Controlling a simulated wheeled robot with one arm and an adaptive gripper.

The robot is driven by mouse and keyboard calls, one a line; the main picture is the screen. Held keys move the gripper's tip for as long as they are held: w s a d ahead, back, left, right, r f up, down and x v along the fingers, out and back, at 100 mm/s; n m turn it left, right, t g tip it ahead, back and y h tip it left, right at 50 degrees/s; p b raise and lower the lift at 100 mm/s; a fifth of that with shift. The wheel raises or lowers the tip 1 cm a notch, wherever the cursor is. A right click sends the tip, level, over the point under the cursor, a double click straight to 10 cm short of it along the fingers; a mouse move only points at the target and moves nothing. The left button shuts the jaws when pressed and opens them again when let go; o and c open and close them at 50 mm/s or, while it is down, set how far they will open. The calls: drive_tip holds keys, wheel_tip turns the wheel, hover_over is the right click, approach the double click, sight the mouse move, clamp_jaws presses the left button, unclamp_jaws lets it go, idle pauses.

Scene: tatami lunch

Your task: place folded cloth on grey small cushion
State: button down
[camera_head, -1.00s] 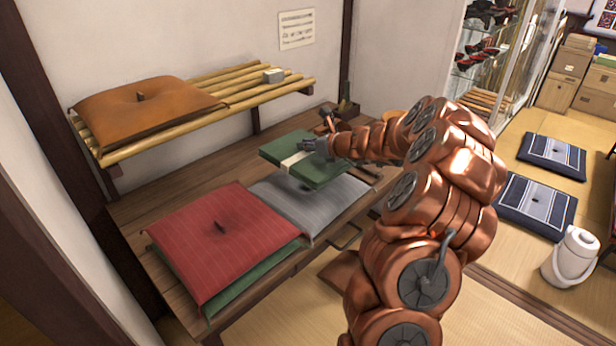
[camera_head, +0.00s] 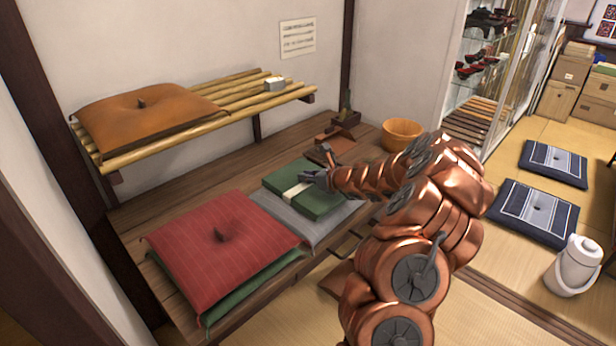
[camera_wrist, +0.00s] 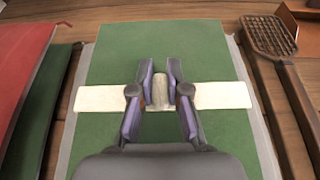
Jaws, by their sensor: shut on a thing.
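The folded cloth (camera_head: 310,199) is green with a white band around it, and it also shows in the wrist view (camera_wrist: 205,60). It lies flat over the grey small cushion (camera_head: 325,228), whose edges show around it; it looks to be touching the cushion. In the wrist view a thin grey rim of the cushion (camera_wrist: 244,63) shows beside the cloth. My gripper (camera_head: 306,180) is over the middle of the cloth. In the wrist view its fingers (camera_wrist: 160,92) are closed on a small pale knob on the white band.
A red cushion (camera_head: 215,245) on a green one (camera_head: 262,280) lies just left. A slatted shelf (camera_head: 240,108) with an orange cushion (camera_head: 145,115) overhangs the wooden desk (camera_head: 150,195). A wooden bowl (camera_head: 401,135) and a mesh-headed tool (camera_wrist: 270,36) are close to the right.

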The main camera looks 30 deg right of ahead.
drive_tip(key=shift+f, duration=0.1)
drive_tip(key=c, duration=1.2)
unclamp_jaws()
drive_tip(key=shift+o, duration=0.2)
drive_tip(key=shift+s+d+r, duration=0.1)
drive_tip(key=shift+s+r, duration=0.1)
drive_tip(key=v, duration=1.1)
drive_tip(key=shift+s, duration=0.35)
